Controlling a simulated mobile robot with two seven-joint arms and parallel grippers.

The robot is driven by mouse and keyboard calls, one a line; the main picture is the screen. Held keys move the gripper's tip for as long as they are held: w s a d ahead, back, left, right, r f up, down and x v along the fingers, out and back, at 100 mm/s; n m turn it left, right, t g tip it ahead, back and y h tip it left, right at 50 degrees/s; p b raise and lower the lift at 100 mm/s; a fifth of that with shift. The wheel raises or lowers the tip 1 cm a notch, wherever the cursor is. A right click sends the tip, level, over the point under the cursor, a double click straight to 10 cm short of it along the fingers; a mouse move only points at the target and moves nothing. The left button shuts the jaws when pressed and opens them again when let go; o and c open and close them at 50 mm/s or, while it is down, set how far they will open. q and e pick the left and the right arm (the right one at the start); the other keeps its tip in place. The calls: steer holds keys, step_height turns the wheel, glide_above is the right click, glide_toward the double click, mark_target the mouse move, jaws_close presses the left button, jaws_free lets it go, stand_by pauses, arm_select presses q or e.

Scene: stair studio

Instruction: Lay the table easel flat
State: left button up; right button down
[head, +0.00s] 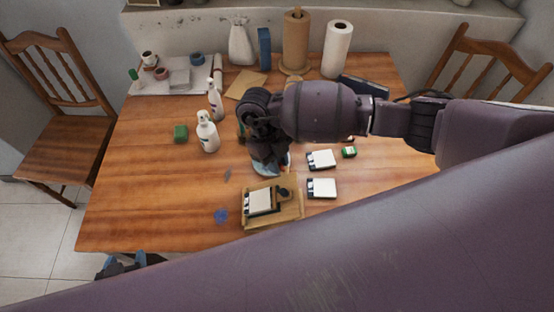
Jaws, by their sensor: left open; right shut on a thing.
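The table easel (289,211) is a small light-wood frame near the front middle of the table, with a white panel (259,201) and dark parts on it. It looks low and close to the tabletop; its exact tilt is hard to tell. My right gripper (271,168) reaches down from above at the easel's far edge and is shut on it; the contact is mostly hidden by the dark gripper body. My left gripper (122,265) is open and empty, low beyond the table's front left edge, partly covered by my large arm link.
White cards (321,187) and a green block (349,152) lie right of the easel. A blue item (221,215) lies left of it. Paper rolls (337,50) line the back. The front left tabletop is clear.

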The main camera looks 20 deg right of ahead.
mark_target(286, 169)
steer(key=shift+d+f, duration=0.1)
steer(key=shift+s+d+f+y+b, duration=0.15)
steer(key=shift+d+f+y+b, duration=0.45)
steer(key=shift+y, duration=0.1)
steer(key=shift+s+d+f+t+y+b, duration=0.15)
steer(key=shift+d+f+t+y+b, duration=0.15)
steer(key=shift+d+f+y+b, duration=0.25)
steer(key=shift+s+d+f+n+t+y+b, duration=0.1)
steer(key=shift+d+f+n+t+y+b, duration=0.1)
steer(key=shift+f+y+b, duration=0.25)
steer(key=shift+s+d+f+n+t+y+b, duration=0.1)
steer(key=shift+d+f+y+b, duration=0.1)
steer(key=shift+f+y, duration=0.3)
steer(key=shift+d+f+b, duration=0.3)
steer(key=shift+f, duration=0.35)
steer(key=shift+s+d+f, duration=0.1)
steer(key=c, duration=1.1)
jaws_free()
steer(key=shift+o, duration=0.5)
